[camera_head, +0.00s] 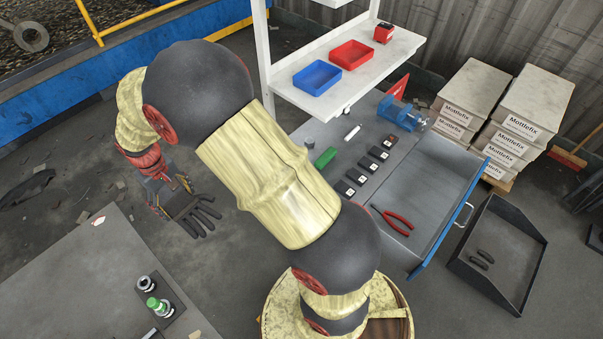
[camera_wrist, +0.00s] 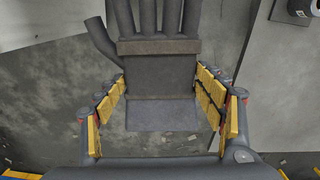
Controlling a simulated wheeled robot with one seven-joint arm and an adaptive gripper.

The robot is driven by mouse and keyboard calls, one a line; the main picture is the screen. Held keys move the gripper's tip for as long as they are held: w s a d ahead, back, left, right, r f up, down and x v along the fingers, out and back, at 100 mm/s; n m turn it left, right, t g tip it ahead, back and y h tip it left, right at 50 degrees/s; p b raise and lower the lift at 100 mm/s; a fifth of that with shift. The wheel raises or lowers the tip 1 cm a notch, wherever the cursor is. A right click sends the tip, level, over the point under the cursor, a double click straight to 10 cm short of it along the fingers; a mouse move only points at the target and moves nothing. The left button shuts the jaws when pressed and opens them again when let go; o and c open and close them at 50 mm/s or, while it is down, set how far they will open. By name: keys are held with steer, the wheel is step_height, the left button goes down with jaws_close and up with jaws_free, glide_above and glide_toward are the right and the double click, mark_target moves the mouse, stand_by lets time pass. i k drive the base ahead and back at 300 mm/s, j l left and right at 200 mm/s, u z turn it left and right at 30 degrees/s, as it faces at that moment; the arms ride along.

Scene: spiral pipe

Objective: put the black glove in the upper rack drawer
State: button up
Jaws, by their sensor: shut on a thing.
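The black glove (camera_head: 203,216) hangs from my gripper (camera_head: 174,194) over the gap beside the grey table, its fingers pointing to the lower right. In the wrist view my gripper (camera_wrist: 160,98) is shut on the glove (camera_wrist: 160,75), with one yellow-padded finger on each side of its cuff. The glove fingers run past the top of that view. The rack drawer (camera_head: 445,160) with a blue front stands pulled open at the right, below the worktop. Red pliers (camera_head: 393,219) lie in it. My gripper is far to the left of the drawer, with my arm between them.
A grey table (camera_head: 75,265) at lower left carries metal parts and a green-topped item. The rack's shelf (camera_head: 385,65) holds blue and red bins above the worktop, which bears a vise (camera_head: 398,112). A dark tray (camera_head: 510,245) and stacked Mottlefix boxes (camera_head: 520,115) stand at the right.

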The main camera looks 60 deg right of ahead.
mark_target(418, 185)
steer(key=k+l+z, duration=0.25)
steer(key=k+l, duration=0.75)
